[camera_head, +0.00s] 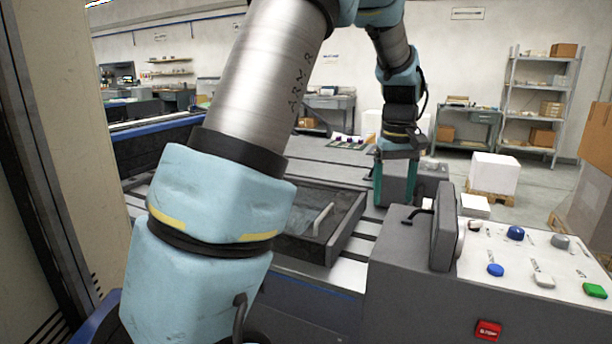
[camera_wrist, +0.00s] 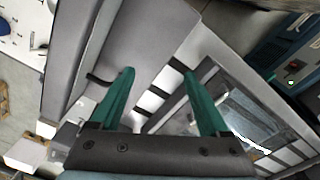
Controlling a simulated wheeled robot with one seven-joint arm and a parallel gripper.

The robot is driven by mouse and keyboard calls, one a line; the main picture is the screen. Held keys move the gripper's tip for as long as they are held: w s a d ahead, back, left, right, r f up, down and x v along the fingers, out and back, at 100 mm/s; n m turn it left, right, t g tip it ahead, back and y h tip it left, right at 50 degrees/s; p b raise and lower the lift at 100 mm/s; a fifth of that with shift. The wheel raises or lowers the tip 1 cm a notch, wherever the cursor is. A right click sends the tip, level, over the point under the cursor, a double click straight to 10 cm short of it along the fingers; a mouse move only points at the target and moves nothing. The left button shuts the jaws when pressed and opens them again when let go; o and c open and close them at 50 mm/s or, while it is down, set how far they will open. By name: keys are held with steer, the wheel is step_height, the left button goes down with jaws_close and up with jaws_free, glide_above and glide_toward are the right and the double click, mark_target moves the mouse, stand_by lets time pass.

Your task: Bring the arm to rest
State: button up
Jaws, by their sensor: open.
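My arm reaches forward across the head view, and its far end bends down. My gripper (camera_head: 394,198) points down over the machine bed, just behind and left of the grey control box (camera_head: 400,270). In the wrist view my gripper (camera_wrist: 155,70) has two teal fingers standing well apart with nothing between them. Grey panels and a slatted bed show beyond the fingertips. I cannot tell whether the fingertips touch anything.
A dark tray (camera_head: 345,238) with a light handle lies left of the gripper, partly hidden by my arm. The control box carries a raised grey panel (camera_head: 444,232), coloured buttons and a red switch (camera_head: 488,330). A white box (camera_head: 494,172) and shelves (camera_head: 540,95) stand behind.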

steer(key=s+a+f, duration=0.2)
steer(key=s+a, duration=0.2)
steer(key=a, duration=0.4)
steer(key=s+a+f+m+t, duration=0.1)
steer(key=s+a+f, duration=0.2)
steer(key=a, duration=0.6)
steer(key=s+a+f+m, duration=0.1)
steer(key=s+a+f, duration=0.1)
steer(key=s+a, duration=0.3)
steer(key=a, duration=0.4)
steer(key=shift+s+f, duration=0.15)
steer(key=shift+a, duration=0.1)
steer(key=shift+s+d, duration=0.1)
steer(key=shift+d, duration=0.25)
